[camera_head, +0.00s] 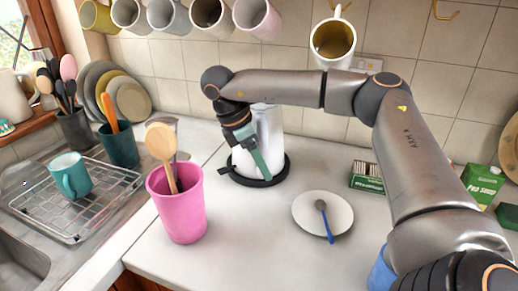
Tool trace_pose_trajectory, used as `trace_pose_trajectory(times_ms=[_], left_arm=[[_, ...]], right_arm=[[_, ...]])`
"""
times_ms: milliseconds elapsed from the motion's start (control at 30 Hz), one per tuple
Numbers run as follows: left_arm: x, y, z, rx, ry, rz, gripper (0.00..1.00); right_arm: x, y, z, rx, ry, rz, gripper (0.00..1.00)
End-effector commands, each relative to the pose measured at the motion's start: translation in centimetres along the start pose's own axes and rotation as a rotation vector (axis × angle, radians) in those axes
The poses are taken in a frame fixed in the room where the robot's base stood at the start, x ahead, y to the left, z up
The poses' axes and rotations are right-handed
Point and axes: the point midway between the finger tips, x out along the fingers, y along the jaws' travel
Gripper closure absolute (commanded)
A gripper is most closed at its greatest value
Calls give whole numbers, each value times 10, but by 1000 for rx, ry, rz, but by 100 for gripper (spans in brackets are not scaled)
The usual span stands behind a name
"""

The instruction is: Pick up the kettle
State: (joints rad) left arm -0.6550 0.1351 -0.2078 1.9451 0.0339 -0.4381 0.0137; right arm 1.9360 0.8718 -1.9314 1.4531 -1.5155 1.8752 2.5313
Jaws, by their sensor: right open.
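The kettle (270,130) looks like a pale, silvery upright body on a round black base (284,168) on the counter, near the tiled wall. My right arm comes in from the right and arches over to it. My right gripper (262,172) points down in front of the kettle, close to its lower left side, and is open. The gripper and wrist hide part of the kettle. I cannot tell whether a finger touches it, and its handle is not clear. My left gripper is not in view.
A pink cup (185,215) with a wooden spoon stands front left of the kettle. A white plate (305,212) with a blue-handled spoon lies to the right. A dish rack (110,205) is at the left. Mugs hang above, including a white one (334,38).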

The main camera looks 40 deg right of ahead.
Motion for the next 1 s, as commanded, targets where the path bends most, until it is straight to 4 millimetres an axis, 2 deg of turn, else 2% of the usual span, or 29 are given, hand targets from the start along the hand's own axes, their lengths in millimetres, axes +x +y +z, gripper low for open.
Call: trace_pose_trajectory(times_ms=[67,600,1000], left_arm=[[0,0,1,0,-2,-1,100],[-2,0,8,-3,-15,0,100],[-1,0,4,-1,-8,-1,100]], right_arm=[[0,0,0,0,0,0,39],[-1,0,0,0,0,0,100],[-1,0,0,0,0,1,100]])
